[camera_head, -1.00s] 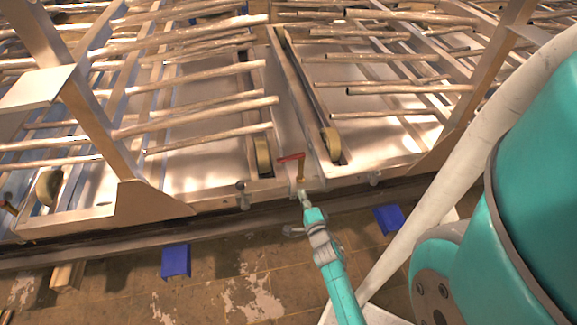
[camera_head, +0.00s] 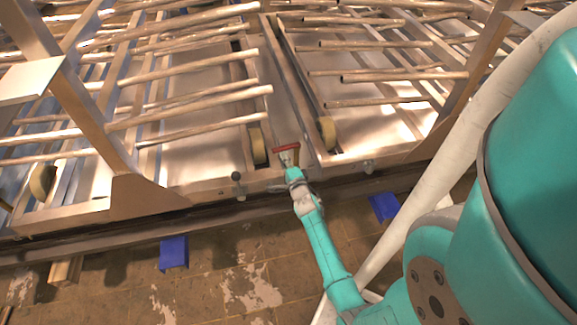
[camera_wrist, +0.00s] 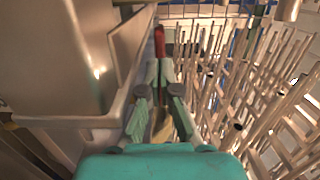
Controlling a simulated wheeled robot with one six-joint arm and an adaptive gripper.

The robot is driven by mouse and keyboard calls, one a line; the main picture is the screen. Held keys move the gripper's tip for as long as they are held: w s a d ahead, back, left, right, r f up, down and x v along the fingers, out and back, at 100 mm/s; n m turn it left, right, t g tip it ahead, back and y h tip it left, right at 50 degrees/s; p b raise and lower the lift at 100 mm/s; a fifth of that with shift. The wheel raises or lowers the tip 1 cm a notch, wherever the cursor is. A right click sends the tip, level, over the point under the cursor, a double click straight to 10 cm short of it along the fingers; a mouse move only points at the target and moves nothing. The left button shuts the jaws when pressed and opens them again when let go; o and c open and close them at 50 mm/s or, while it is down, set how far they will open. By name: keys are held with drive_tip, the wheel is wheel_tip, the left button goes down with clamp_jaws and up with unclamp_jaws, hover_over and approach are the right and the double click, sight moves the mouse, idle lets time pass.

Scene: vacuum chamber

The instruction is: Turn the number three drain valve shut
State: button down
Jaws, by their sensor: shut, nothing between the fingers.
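A red valve handle (camera_head: 286,148) stands at the front edge of the metal frame, on a brass-coloured stem partly hidden by my gripper. It lies crosswise in the head view. In the wrist view the red handle (camera_wrist: 159,42) is seen end-on, just beyond the fingertips. My gripper (camera_head: 289,160) is right at the handle, on its near side; I cannot tell whether they touch. In the wrist view the fingers of my gripper (camera_wrist: 160,72) converge at the tips, shut with nothing held. No number is readable on the valve.
Metal racks with rows of rods (camera_head: 200,110) fill the far side. Wheels (camera_head: 327,133) stand near the valve, and a small knobbed fitting (camera_head: 237,185) is left of it. Blue blocks (camera_head: 173,252) lie below the frame edge. The tiled floor (camera_head: 225,285) in front is open.

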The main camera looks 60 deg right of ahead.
drive_tip(key=shift+w+d, duration=0.3)
drive_tip(key=shift+w+d+r, duration=0.25)
drive_tip(key=shift+w+d, duration=0.15)
drive_tip(key=shift+w, duration=0.35)
drive_tip(key=shift+s+a+f, duration=0.2)
drive_tip(key=shift+s+a, duration=0.2)
drive_tip(key=shift+a, duration=0.05)
drive_tip(key=v, duration=0.7)
drive_tip(key=shift+s, duration=0.3)
